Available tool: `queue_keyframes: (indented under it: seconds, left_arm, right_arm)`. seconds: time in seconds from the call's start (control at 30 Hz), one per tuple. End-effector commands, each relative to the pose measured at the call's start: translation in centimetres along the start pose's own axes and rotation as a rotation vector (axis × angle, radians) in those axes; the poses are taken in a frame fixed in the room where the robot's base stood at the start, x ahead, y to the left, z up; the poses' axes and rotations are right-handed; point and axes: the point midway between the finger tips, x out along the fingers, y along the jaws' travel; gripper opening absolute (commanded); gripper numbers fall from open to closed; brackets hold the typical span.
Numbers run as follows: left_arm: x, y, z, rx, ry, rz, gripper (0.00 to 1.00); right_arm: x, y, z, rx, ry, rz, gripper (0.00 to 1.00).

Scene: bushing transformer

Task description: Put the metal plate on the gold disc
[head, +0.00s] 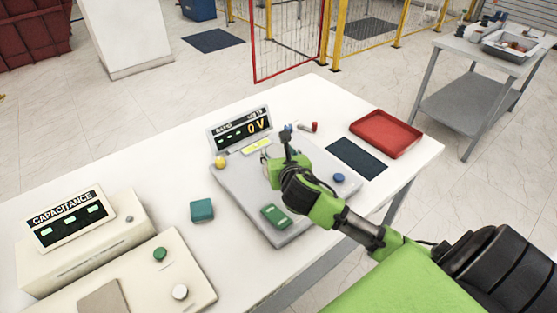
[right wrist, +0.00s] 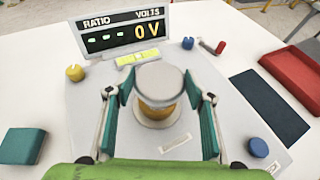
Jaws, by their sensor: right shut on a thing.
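The metal plate (right wrist: 160,78) is a pale grey round disc between my right gripper's fingertips in the right wrist view. My right gripper (right wrist: 158,88) is shut on it, with a teal-padded finger at each side. Directly below the plate, the gold disc (right wrist: 158,113) shows as a yellow-gold band, largely covered by the plate. I cannot tell whether the two touch. In the head view my right gripper (head: 273,168) is over the grey test unit, and the plate is too small there to make out. My left gripper is not in view.
The grey unit (head: 236,198) has a RATIO/VOLTS display (head: 240,129) reading 0 V, a yellow knob (right wrist: 75,72) and a blue knob (right wrist: 258,147). A teal block (head: 202,210) and a red tray (head: 386,134) lie on the table. The capacitance unit (head: 82,245) stands left.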

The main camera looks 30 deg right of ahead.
Motion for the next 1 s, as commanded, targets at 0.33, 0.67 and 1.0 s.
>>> queue_keyframes:
  seconds: [0.33, 0.67, 1.0]
  left_arm:
    - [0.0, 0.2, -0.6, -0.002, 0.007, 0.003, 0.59]
    - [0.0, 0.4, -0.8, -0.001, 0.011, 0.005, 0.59]
    - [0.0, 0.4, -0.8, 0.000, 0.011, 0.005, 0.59]
  right_arm:
    - [1.8, 0.0, -3.0, 0.000, -0.002, 0.000, 0.23]
    - [1.9, 0.0, -3.3, -0.001, -0.002, 0.001, 0.23]
    - [1.9, 0.0, -3.4, 0.000, 0.000, 0.000, 0.66]
